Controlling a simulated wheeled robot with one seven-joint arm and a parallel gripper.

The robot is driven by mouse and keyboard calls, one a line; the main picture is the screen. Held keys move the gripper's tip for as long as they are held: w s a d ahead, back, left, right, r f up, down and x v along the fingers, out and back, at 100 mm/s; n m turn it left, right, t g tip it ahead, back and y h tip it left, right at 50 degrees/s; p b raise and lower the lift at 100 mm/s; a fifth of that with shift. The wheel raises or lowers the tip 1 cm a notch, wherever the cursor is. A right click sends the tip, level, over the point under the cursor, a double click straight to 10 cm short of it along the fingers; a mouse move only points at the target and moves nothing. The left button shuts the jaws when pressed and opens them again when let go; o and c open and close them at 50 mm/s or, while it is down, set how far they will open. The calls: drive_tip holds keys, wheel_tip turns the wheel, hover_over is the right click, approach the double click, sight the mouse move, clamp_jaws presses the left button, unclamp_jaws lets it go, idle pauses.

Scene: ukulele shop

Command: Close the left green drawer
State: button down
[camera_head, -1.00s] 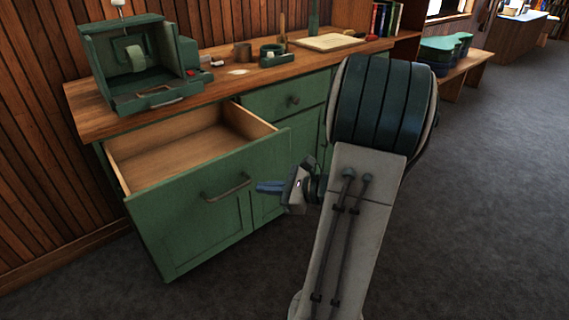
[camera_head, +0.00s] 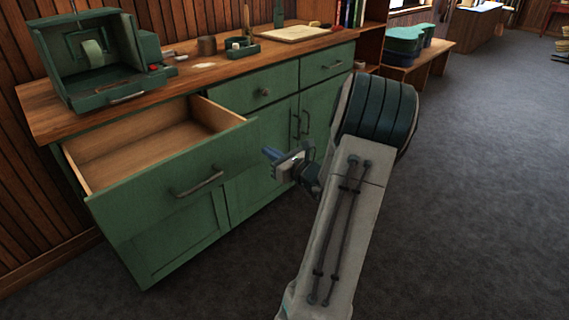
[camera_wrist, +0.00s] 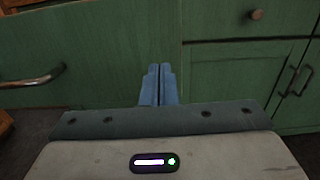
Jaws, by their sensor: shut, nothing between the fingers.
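The left green drawer (camera_head: 180,180) is pulled far out of the cabinet, and its wooden inside is empty. Its dark bar handle (camera_head: 197,182) is on the front panel. In the wrist view the drawer front (camera_wrist: 90,50) fills the left side, with the handle (camera_wrist: 32,80) at far left. My gripper (camera_head: 270,154) is to the right of the drawer front in the head view. Its blue fingers (camera_wrist: 159,84) are together and empty, pointing toward the green fronts. I cannot tell whether they touch the drawer.
A closed drawer with a round knob (camera_head: 264,92) and cabinet doors (camera_head: 312,112) are right of the open drawer. The wooden counter (camera_head: 190,75) carries a green machine (camera_head: 95,60) and small items. Grey floor (camera_head: 470,200) is clear on the right.

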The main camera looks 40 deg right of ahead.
sight(254, 143)
drive_tip(key=w, duration=0.4)
drive_tip(key=shift+b, duration=0.3)
drive_tip(key=shift+w, duration=0.15)
